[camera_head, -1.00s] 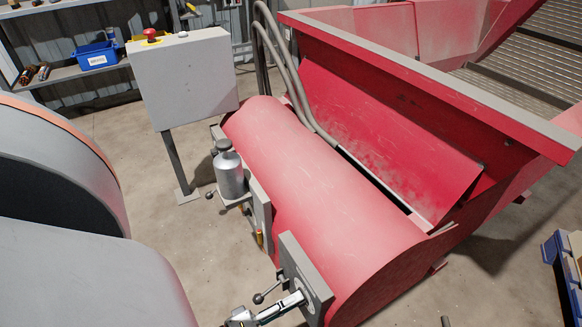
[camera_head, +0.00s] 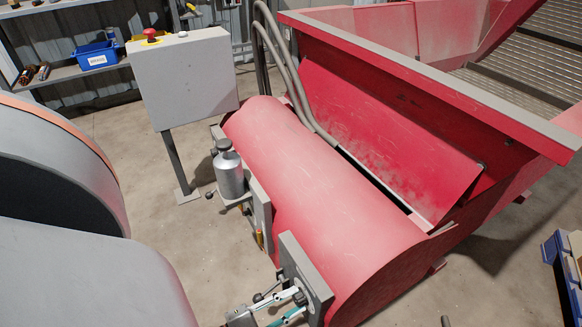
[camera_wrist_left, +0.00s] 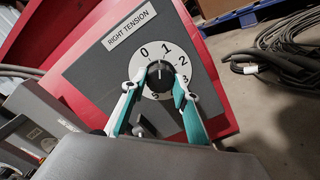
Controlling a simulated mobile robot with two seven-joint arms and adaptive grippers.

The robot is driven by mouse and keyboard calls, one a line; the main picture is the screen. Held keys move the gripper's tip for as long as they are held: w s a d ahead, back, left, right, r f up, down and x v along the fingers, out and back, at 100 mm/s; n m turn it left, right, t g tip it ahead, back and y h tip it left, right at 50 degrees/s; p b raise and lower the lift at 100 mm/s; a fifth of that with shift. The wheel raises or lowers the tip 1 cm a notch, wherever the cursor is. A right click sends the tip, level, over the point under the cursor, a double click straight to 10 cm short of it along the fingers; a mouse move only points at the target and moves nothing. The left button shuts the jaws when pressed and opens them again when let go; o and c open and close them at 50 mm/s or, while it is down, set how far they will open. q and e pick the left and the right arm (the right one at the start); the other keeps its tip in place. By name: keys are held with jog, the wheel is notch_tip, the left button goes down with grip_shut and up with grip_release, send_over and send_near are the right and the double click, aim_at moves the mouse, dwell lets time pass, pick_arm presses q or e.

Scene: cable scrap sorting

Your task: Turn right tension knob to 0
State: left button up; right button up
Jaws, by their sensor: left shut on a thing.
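The right tension knob (camera_wrist_left: 160,79) is a dark round knob on a white numbered dial (camera_wrist_left: 188,68), under a "RIGHT TENSION" label (camera_wrist_left: 129,26) in the left wrist view. A light mark on the knob points up, roughly between 0 and 1; the exact reading is hard to tell. My left gripper (camera_wrist_left: 161,72) is shut on the knob, one fingertip on each side. In the head view my left gripper (camera_head: 299,299) is at the grey end plate (camera_head: 304,268) of the red machine, and its fingers cover much of the dial there. My right gripper is out of view.
The red machine (camera_head: 330,190) fills the middle. A metal bottle (camera_head: 229,174) stands on a bracket farther along. A grey control box (camera_head: 185,85) stands behind. Cables (camera_wrist_left: 275,60) lie on the floor.

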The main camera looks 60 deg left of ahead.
pick_arm(q)
jog(key=n, duration=0.5)
jog(key=shift+s+n, duration=0.1)
jog(key=shift+n, duration=0.6)
jog(key=o, duration=1.1)
jog(key=s, duration=0.8)
jog(key=s+a, duration=0.1)
jog(key=s, duration=0.3)
